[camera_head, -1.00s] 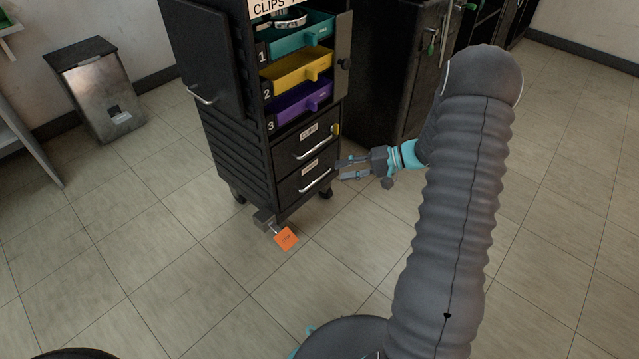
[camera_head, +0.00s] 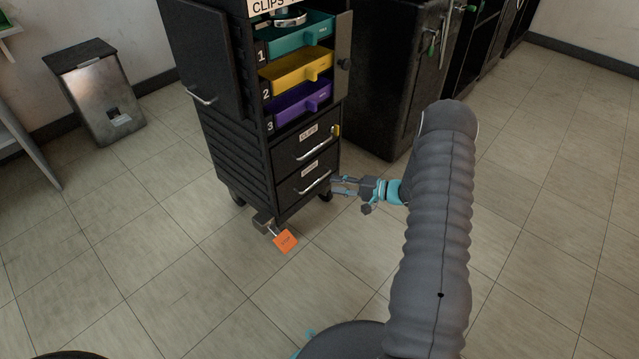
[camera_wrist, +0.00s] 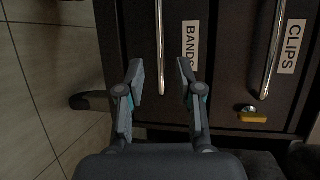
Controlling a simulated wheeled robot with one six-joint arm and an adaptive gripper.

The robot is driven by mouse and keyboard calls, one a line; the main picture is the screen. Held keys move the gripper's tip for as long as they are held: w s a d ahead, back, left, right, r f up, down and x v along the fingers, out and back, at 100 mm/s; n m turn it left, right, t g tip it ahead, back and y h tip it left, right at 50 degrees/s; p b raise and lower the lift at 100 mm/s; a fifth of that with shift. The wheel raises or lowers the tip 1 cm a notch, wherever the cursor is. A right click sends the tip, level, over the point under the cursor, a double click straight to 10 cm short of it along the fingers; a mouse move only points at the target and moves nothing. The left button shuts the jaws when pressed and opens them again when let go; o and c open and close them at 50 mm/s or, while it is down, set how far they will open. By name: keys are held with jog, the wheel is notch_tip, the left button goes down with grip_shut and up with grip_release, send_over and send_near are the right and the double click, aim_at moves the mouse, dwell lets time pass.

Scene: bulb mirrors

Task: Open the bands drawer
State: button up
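The bands drawer (camera_head: 297,189) is the lowest drawer of the black cabinet and looks shut. Its silver bar handle (camera_head: 316,184) runs across its front. In the wrist view the drawer carries a label reading BANDS (camera_wrist: 190,44), and the handle (camera_wrist: 160,45) appears upright. My gripper (camera_head: 335,186) is open and empty, just right of the handle in the head view. In the wrist view its fingertips (camera_wrist: 161,72) lie on either side of the handle's near end. I cannot tell whether they reach around it.
Above is the CLIPS drawer (camera_head: 290,153) with its own handle and a yellow tab (camera_head: 336,130). Open trays sit higher, beside an open door (camera_head: 205,60).

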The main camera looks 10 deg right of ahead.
jog(key=x, duration=0.6)
jog(key=shift+w+a, duration=0.2)
jog(key=shift+a, duration=0.05)
grip_shut()
